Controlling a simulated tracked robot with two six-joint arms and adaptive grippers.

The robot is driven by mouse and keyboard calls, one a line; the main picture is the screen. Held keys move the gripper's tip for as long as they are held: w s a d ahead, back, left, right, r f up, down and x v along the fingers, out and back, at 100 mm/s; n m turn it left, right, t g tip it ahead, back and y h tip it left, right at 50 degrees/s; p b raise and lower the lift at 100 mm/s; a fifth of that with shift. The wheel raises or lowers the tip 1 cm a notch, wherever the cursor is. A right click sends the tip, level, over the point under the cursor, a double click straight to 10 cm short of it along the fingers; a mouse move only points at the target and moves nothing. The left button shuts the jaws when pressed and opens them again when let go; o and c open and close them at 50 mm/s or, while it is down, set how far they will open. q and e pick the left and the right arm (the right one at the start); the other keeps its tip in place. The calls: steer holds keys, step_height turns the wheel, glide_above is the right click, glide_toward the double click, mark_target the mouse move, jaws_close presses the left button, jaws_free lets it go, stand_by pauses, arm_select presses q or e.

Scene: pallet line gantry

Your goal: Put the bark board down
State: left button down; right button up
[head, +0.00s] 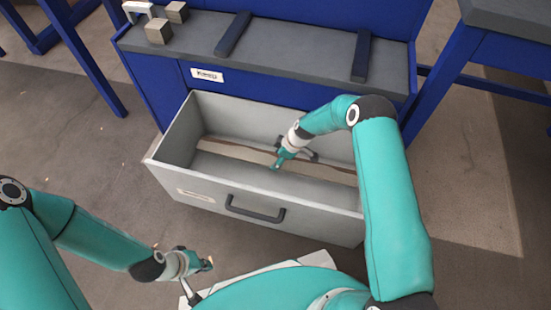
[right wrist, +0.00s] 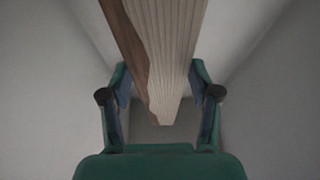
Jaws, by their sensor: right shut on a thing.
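The bark board (head: 235,152) is a long pale plank with a dark brown bark edge, inside the open grey drawer (head: 190,178) and running along its length. My right gripper (head: 279,163) reaches down into the drawer and is shut on the board near its middle. In the right wrist view the board (right wrist: 165,50) runs between the two fingers (right wrist: 161,105). I cannot tell whether the board touches the drawer floor. My left gripper (head: 206,265) is empty, low in front of the drawer; its finger opening is too small to tell.
The drawer, with a dark handle (head: 255,212), is pulled out of a blue cabinet (head: 300,98). On the cabinet's grey top are wooden blocks (head: 159,31), a white bracket (head: 137,10) and two dark bars (head: 233,33). Blue-legged benches stand on both sides.

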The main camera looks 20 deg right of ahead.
steer(key=shift+f, duration=0.15)
steer(key=o, duration=1.5)
steer(key=shift+r+p, duration=0.45)
steer(key=shift+p, duration=0.05)
steer(key=p+v, duration=0.3)
steer(key=v, duration=0.9)
steer(key=shift+p, duration=0.4)
steer(key=shift+r, duration=0.1)
